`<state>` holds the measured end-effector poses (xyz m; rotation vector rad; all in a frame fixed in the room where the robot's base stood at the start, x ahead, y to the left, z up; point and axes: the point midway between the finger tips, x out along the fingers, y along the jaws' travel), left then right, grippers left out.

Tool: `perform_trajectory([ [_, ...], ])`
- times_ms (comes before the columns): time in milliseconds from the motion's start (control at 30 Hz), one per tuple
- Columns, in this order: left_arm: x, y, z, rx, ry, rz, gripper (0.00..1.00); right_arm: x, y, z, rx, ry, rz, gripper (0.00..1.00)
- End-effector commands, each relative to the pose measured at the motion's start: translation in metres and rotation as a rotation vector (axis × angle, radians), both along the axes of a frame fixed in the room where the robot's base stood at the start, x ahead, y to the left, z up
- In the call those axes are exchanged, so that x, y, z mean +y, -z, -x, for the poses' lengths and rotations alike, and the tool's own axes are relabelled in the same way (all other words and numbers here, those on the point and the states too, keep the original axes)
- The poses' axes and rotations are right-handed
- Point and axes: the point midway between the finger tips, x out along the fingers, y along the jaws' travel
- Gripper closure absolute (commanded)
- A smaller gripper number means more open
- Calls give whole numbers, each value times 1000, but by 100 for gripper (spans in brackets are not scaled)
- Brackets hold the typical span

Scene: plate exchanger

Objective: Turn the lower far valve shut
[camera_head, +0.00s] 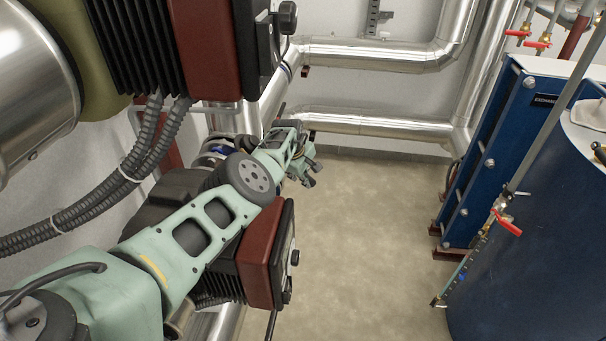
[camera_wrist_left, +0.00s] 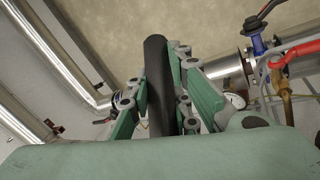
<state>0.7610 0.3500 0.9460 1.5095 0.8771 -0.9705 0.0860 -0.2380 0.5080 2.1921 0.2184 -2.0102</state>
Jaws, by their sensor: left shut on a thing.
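My left gripper (camera_head: 307,172) is at the end of the green arm that reaches in from the left, beside the far pipework. In the left wrist view, its green fingers (camera_wrist_left: 160,100) are shut on a long black bar-shaped handle (camera_wrist_left: 156,75), one finger on each side of it. I take this for the valve's handle; its valve body is hidden from me in both views. In the head view the handle cannot be told apart behind the arm. My right gripper is in neither view.
Silver pipes (camera_head: 375,122) run along the far wall. Black and dark red pump units (camera_head: 270,255) stand at left. A blue exchanger (camera_head: 505,140) and blue tank (camera_head: 540,250) stand at right. The wrist view shows a red-handled valve (camera_wrist_left: 295,58). The middle floor (camera_head: 365,250) is clear.

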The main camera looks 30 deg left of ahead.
Motion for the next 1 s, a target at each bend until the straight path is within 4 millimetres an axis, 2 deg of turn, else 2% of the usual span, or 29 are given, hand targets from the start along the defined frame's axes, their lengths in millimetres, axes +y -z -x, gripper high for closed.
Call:
perform_trajectory([
  [33, -4, 7, 5, 17, 4, 7, 100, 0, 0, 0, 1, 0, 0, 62],
  [100, -4, 7, 5, 17, 3, 6, 100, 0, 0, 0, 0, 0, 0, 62],
  [133, -4, 7, 5, 17, 4, 6, 80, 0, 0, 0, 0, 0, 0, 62],
  [333, -3, 6, 4, 13, 3, 3, 62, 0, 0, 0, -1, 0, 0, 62],
  [733, -1, 1, 1, 4, 2, 0, 62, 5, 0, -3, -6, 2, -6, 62],
  [1000, -2, -11, 2, 1, 1, -5, 62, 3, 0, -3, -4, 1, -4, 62],
])
